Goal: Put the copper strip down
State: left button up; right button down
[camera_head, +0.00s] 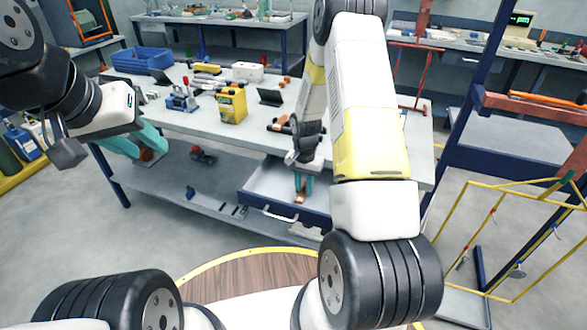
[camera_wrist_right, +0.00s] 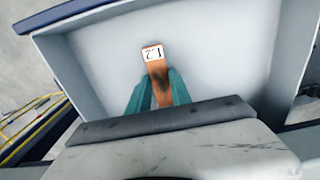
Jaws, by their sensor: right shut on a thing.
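The copper strip (camera_wrist_right: 155,60) is a flat orange-brown piece with a white number label at its far end and a dark smudge. My right gripper (camera_wrist_right: 158,93) is shut on it, a teal finger on each side. The strip points into the open drawer (camera_wrist_right: 85,65), over its pale, bare floor; whether it touches the floor I cannot tell. In the head view, the strip's tip (camera_head: 300,198) shows below my right gripper (camera_head: 302,182), inside the drawer (camera_head: 262,178). My left gripper (camera_head: 146,148) has its teal fingers apart, left of the bench; a small reddish-brown thing shows near its fingertips.
The workbench top (camera_head: 180,119) above the drawer holds a blue bin (camera_head: 141,61), a yellow box (camera_head: 232,105) and several tools. The lower shelf (camera_head: 182,178) has a few small items. A yellow frame rack (camera_head: 468,212) stands at the right. Drawer walls surround my right fingers.

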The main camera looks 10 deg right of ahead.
jog(key=c, duration=1.2)
grip_release()
jog(key=shift+f, duration=0.1)
jog(key=shift+o, duration=0.2)
notch_tip(320, 180, up, 12)
notch_tip(320, 180, up, 12)
jog(key=n+t, duration=0.2)
send_over(303, 191)
jog(key=s+a, duration=0.1)
jog(key=s, duration=0.3)
jog(key=s+a+r+n+t+y, duration=0.1)
jog(key=s+a+r+n+t, duration=0.1)
jog(key=s+r, duration=0.5)
jog(key=s+a+r+n+t+y, duration=0.1)
jog(key=s+a+r+n+t, duration=0.1)
jog(key=s+r, duration=0.6)
jog(key=shift+s+a+n, duration=0.15)
jog(key=shift+s+n, duration=0.55)
jog(key=shift+s, duration=1.65)
